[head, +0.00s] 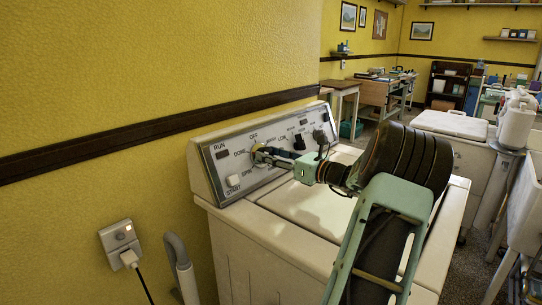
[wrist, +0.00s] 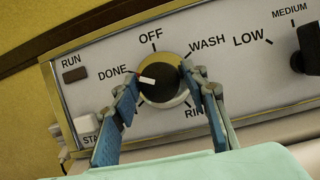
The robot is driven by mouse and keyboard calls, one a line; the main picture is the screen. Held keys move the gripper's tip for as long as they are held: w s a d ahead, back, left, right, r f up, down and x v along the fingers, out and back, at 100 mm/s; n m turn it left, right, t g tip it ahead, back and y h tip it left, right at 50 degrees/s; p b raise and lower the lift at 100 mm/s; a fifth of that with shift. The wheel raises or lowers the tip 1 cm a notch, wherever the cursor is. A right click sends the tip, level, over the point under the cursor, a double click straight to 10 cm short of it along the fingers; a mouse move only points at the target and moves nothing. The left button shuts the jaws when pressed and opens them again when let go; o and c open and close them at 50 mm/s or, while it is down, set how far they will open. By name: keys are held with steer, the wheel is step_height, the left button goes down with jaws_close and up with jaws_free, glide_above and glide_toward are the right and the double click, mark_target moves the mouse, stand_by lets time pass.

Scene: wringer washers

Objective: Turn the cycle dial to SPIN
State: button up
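The cycle dial (wrist: 162,88) is a dark round knob with a silver skirt and a white pointer mark. The mark is on its left side, toward DONE. OFF, WASH and RINSE are printed around it, with RINSE partly covered. In the head view my gripper (head: 262,154) reaches the dial from the right.
The dial is on the slanted panel of a white washer (head: 456,215). A START button (wrist: 85,125) and a RUN lamp (wrist: 75,75) are to its left. Another dark knob (wrist: 309,50) is to its right. A wall outlet (head: 120,240) and a grey hose (head: 180,262) are left of the washer.

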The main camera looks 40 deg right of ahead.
steer(key=c, duration=0.7)
steer(key=shift+n, duration=0.4)
steer(key=n+y, duration=0.1)
steer(key=n, duration=0.2)
steer(key=n+g+y+p, duration=0.1)
steer(key=n+y, duration=0.1)
steer(key=n, duration=0.2)
steer(key=shift+d+r, duration=0.1)
steer(key=n+g, duration=0.1)
steer(key=n, duration=0.2)
steer(key=n+g+y+p, duration=0.1)
steer(key=n, duration=0.2)
steer(key=shift+n+g+y, duration=0.3)
steer(key=shift+g, duration=0.1)
steer(key=o, duration=1.2)
steer(key=shift+c, duration=0.2)
